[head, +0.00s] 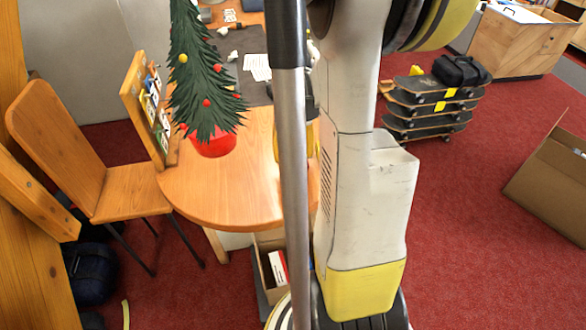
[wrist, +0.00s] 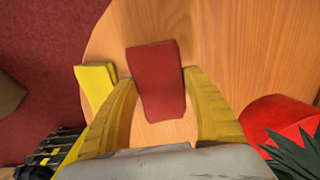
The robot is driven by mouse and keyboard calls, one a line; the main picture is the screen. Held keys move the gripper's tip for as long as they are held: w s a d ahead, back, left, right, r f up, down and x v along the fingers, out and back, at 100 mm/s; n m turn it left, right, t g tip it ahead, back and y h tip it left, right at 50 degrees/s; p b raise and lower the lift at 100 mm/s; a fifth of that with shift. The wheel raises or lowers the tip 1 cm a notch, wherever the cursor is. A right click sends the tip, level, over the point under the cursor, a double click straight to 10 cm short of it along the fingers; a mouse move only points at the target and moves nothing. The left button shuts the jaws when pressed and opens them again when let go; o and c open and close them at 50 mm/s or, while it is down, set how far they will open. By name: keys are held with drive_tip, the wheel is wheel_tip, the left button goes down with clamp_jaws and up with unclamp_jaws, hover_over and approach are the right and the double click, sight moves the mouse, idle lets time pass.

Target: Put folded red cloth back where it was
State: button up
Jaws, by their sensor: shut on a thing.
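The folded red cloth (wrist: 158,82) is in the wrist view, between the two yellow fingers of my gripper (wrist: 160,85). The gripper is shut on it, one finger on each side. The wooden table top (wrist: 220,35) lies below the cloth; I cannot tell whether the cloth touches it. In the head view my own arm hides the cloth, and the round table (head: 215,190) shows to the left of the arm.
A small Christmas tree (head: 205,80) in a red pot (head: 212,145) stands on the table. A yellow thing (wrist: 96,85) lies left of the cloth. A chair (head: 125,180) stands at left; stacked skateboards (head: 430,105) and a cardboard box (head: 555,175) are at right.

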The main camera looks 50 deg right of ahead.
drive_tip(key=shift+s+a+f, duration=0.2)
drive_tip(key=shift+s, duration=0.1)
drive_tip(key=shift+f, duration=0.2)
wheel_tip(320, 180, down, 4)
drive_tip(key=shift+r+b, duration=0.15)
drive_tip(key=shift+b, duration=0.7)
drive_tip(key=shift+c, duration=0.5)
drive_tip(key=o, duration=1.1)
drive_tip(key=shift+r, duration=0.15)
